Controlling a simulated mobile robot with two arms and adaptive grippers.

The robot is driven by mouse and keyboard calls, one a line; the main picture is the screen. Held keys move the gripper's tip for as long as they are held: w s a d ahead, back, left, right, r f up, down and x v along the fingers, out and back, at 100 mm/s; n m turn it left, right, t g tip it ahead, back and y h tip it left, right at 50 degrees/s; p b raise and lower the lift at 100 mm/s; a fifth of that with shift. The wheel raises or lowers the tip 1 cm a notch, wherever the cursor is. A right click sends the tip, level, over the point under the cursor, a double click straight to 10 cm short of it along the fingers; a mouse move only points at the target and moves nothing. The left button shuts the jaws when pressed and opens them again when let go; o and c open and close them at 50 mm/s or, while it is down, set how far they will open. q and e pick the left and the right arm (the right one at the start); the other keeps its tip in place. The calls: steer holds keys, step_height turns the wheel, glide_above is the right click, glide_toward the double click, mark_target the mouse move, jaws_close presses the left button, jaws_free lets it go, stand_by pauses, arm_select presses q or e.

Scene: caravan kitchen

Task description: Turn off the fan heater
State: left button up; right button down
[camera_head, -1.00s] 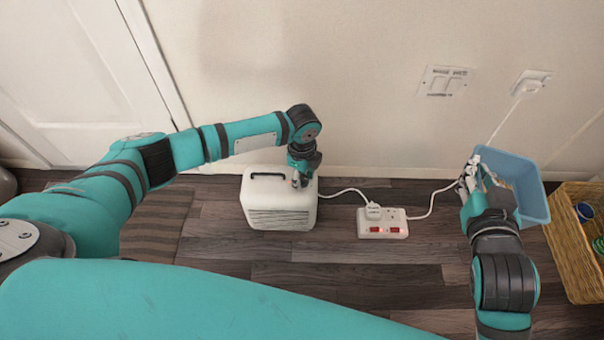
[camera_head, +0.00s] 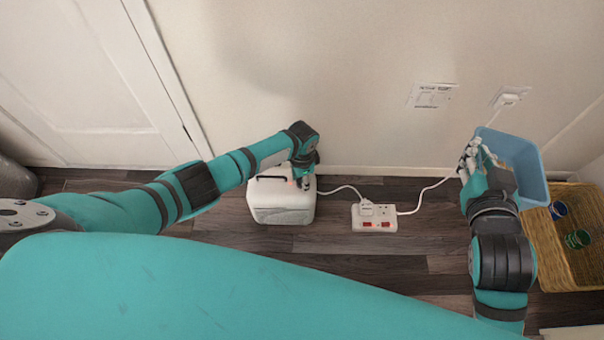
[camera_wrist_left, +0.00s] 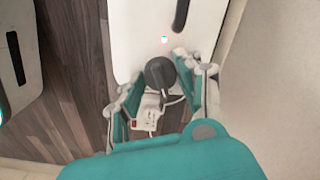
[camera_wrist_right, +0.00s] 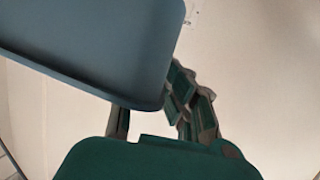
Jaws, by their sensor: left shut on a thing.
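The fan heater (camera_head: 282,207) is a white box with a dark handle on top, standing on the floor by the wall. Its white top (camera_wrist_left: 150,20) fills the upper left wrist view. A small light (camera_wrist_left: 164,40) shows there beside a dark round knob (camera_wrist_left: 160,74). My left gripper (camera_head: 303,180) is over the right end of the heater's top; in its wrist view the fingers (camera_wrist_left: 160,90) are around the knob, shut on it. My right gripper (camera_head: 478,160) is beside a blue bin, its fingers (camera_wrist_right: 155,115) apart, partly hidden by the bin in its wrist view.
A white power strip (camera_head: 374,218) with red switches lies right of the heater, a plug and cords attached. The blue bin (camera_head: 528,168) and a wicker basket (camera_head: 550,262) stand at the right. Wall sockets (camera_head: 432,95) are above.

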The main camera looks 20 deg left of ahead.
arm_select(q)
steer(key=n+p, duration=0.1)
steer(key=n, duration=0.1)
steer(key=shift+s+r+n, duration=0.1)
steer(key=shift+r+n, duration=0.05)
steer(key=shift+n, duration=0.25)
arm_select(e)
step_height(320, 180, up, 2)
steer(key=shift+r, duration=0.1)
arm_select(q)
steer(key=n+p, duration=0.2)
steer(key=n, duration=0.1)
steer(key=shift+n, duration=0.3)
arm_select(e)
steer(key=shift+r, duration=0.65)
arm_select(q)
steer(key=n, duration=0.3)
steer(key=shift+n+p, duration=0.3)
steer(key=shift+p, duration=0.1)
arm_select(e)
steer(key=shift+r, duration=0.45)
arm_select(q)
steer(key=shift+n, duration=1.6)
arm_select(e)
steer(key=shift+r, duration=0.25)
arm_select(q)
steer(key=o, duration=1.2)
steer(key=shift+c, duration=0.2)
step_height(320, 180, up, 12)
steer(key=shift+f, duration=0.2)
